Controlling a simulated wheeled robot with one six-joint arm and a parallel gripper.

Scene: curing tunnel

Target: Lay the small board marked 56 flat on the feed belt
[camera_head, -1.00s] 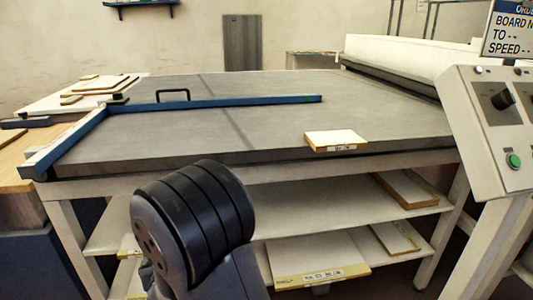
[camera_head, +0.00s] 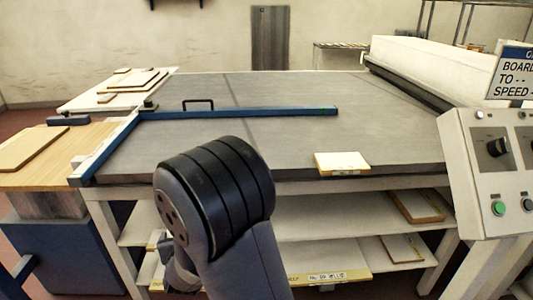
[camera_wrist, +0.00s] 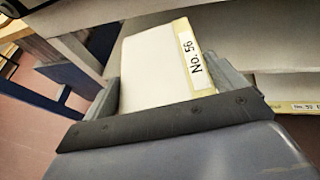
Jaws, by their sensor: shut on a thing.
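The small board marked No. 56 (camera_wrist: 153,62) is white with a yellow edge strip and a label. In the wrist view my gripper (camera_wrist: 165,85) is shut on it, with one finger along each side. The feed belt (camera_head: 300,130) is the wide grey surface in the middle of the head view. The held board is apart from the belt top and in front of the shelves.
Another small board (camera_head: 342,162) lies at the belt's front edge. A blue rail (camera_head: 240,113) crosses the belt's left part. Boards lie on the shelves below, one at the lower front (camera_head: 330,277). A control panel (camera_head: 490,165) stands right. The belt's middle is clear.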

